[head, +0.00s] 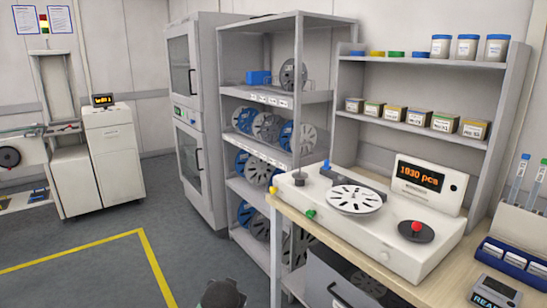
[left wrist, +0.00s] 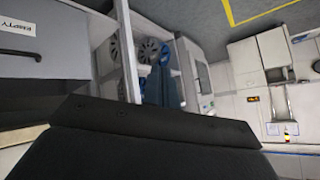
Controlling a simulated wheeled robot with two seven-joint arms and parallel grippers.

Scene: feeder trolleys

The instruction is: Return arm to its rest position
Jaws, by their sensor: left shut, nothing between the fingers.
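My left gripper (left wrist: 162,78) shows in the left wrist view as a dark body across the bottom with slim bluish fingers beyond it. The fingers are together, with nothing visible between them. They point toward the shelf rack with reels, apart from it. In the head view only a dark rounded part, likely of my own arm, shows at the bottom edge; the fingers are not clear there. My right gripper is in neither view.
A reel rack (head: 262,190) and cabinet (head: 205,150) stand behind. Floor (head: 85,285) at left is clear.

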